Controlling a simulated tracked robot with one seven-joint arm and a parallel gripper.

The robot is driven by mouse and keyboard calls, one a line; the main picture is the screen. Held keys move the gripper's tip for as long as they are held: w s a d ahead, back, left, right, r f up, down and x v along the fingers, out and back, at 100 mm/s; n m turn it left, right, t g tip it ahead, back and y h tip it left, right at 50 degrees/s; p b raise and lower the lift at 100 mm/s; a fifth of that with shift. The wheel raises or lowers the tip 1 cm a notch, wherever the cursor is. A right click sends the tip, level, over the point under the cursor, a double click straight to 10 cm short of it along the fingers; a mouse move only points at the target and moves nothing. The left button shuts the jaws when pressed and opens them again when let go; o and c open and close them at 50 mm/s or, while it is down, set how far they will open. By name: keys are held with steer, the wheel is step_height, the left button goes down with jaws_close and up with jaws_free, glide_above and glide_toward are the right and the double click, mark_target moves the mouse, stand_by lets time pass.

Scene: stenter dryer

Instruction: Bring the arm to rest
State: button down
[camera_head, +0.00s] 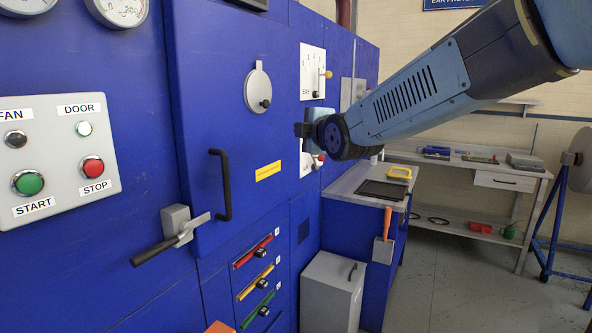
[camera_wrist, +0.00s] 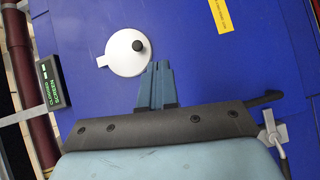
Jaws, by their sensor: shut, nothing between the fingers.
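My arm reaches in from the upper right in the head view, raised in front of the blue dryer. My gripper (camera_head: 303,130) is at its far end, small and partly hidden by the wrist. In the wrist view my gripper's fingers (camera_wrist: 163,70) are together with nothing between them. They point at the blue door (camera_wrist: 190,55), just beside the round grey cover (camera_wrist: 122,58) with its black knob. The same cover (camera_head: 256,92) shows on the door in the head view. I cannot tell the exact gap to the door.
A black door handle (camera_head: 222,186) and a grey latch (camera_head: 178,234) stick out at left. Below are coloured handles (camera_head: 253,252) and a grey cabinet (camera_head: 330,290). A worktop (camera_head: 346,183) and a shelf bench (camera_head: 470,165) stand behind. The floor at right is mostly clear.

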steer(key=s+d+f+m+g+h, duration=0.2)
steer(key=s+d+f+m+h, duration=0.15)
steer(key=s+d+m, duration=0.35)
steer(key=s+d+f+m+g+h, duration=0.25)
steer(key=s+d+f+m, duration=0.2)
steer(key=d, duration=0.45)
steer(key=s+d+f+m+g, duration=0.2)
steer(key=s+d+f+m, duration=0.1)
steer(key=s, duration=0.5)
steer(key=s+d+f+m+g+h, duration=0.1)
steer(key=s+d+f+m+g, duration=0.2)
steer(key=s+m, duration=0.4)
steer(key=shift+s+d+f, duration=0.2)
steer(key=shift+s+d, duration=0.6)
steer(key=shift+d, duration=0.1)
steer(key=shift+s, duration=0.1)
